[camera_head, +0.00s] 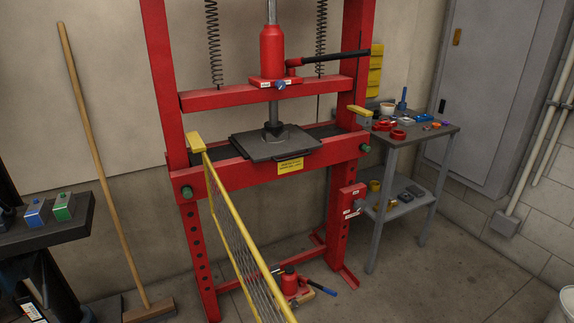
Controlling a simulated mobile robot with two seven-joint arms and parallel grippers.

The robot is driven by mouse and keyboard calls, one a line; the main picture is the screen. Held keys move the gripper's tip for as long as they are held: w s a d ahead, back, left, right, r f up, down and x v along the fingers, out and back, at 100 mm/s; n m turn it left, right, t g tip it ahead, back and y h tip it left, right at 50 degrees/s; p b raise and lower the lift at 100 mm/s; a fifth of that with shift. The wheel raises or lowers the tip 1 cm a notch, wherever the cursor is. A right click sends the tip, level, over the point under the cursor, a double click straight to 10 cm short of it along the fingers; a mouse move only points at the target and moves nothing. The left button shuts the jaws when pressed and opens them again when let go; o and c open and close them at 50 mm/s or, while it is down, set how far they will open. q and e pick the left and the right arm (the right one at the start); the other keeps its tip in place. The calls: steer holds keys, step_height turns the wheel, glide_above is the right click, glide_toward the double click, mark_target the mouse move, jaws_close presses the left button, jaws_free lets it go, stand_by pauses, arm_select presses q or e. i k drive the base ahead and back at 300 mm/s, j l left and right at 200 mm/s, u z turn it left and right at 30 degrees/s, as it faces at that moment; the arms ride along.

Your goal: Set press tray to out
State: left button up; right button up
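The press tray (255,150) is a flat dark plate on the bed of the red press. It lies under the press ram, and its front edge reaches the front red beam (240,174), above a yellow label (290,166). A dark block (272,133) under the ram sits over the tray's middle; I cannot tell whether they touch. Neither of my grippers shows in the head view.
A yellow mesh guard (240,240) extends from the press's left post toward me. A broom (95,160) leans at the left wall. A dark bench (45,235) with blue and green blocks stands left. A grey side table (405,140) stands right.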

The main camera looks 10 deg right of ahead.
mark_target(252, 142)
steer(key=i+l+u, duration=0.1)
steer(key=l+u, duration=0.85)
steer(key=l, duration=0.15)
steer(key=l+u, duration=1.05)
steer(key=l, duration=0.2)
steer(key=k+l+u, duration=0.1)
steer(key=l+u, duration=0.4)
steer(key=l, duration=0.2)
steer(key=i+l+z, duration=0.1)
steer(key=l+z, duration=0.2)
steer(key=i+l+z, duration=0.1)
steer(key=l+z, duration=0.2)
